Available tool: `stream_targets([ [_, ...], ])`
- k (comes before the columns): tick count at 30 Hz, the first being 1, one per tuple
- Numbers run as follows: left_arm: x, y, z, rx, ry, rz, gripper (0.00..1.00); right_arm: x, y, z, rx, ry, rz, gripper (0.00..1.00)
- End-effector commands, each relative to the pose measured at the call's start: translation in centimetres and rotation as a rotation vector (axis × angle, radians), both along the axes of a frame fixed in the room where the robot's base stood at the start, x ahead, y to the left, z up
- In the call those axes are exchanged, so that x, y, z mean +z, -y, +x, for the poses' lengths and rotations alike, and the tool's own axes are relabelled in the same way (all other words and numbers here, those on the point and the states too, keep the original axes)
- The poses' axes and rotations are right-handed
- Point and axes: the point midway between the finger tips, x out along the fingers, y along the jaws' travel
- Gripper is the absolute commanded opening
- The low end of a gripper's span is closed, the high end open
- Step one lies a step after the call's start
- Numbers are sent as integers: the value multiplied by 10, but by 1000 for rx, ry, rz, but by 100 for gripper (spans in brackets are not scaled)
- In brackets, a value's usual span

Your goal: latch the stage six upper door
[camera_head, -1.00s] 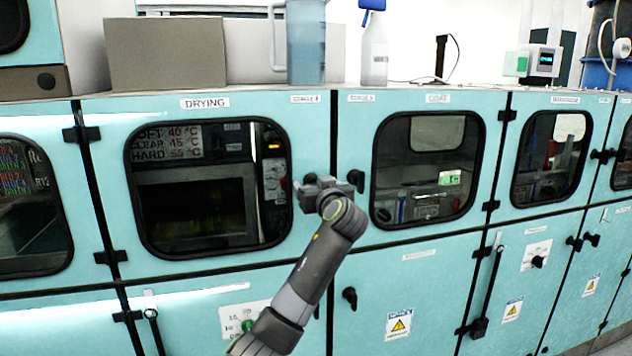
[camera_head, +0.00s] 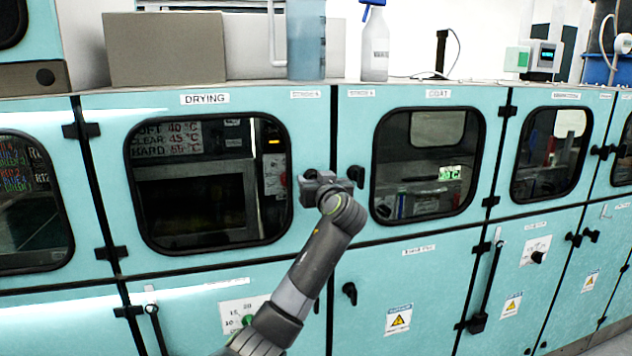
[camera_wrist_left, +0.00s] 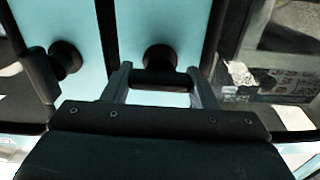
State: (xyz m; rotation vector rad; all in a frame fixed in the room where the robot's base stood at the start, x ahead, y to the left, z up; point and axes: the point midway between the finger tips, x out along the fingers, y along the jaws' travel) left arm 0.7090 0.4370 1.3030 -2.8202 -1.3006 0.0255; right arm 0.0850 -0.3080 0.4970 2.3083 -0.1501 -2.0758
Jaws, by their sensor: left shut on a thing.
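The drying door (camera_head: 118,180), an upper teal door with a dark window, appears closed flush with the cabinet front. The small stage label (camera_head: 306,95) at its top right seems to read 6, but is blurred. My left gripper (camera_head: 309,184) is at this door's right edge. In the left wrist view its two fingers (camera_wrist_left: 160,84) are shut on the door's black handle (camera_wrist_left: 160,64), whose bar lies across between them. In the head view my wrist hides most of this handle. My right gripper is not in view.
The coat door (camera_head: 420,235) is just to the right, with its own black handle (camera_head: 356,176) close beside my gripper. This handle also shows in the left wrist view (camera_wrist_left: 64,60). Lower doors with black knobs (camera_head: 349,292) are below. A jug (camera_head: 306,40) and spray bottle (camera_head: 375,48) stand on top.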

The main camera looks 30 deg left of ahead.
Motion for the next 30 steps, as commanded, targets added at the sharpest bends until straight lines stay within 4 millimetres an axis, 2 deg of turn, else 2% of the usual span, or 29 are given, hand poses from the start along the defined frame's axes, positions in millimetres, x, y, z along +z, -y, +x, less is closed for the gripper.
stream_targets([
  [14,1,1,1,-1,-271,229,30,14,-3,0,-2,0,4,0],
  [30,1,2,2,-2,-663,563,30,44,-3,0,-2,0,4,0],
])
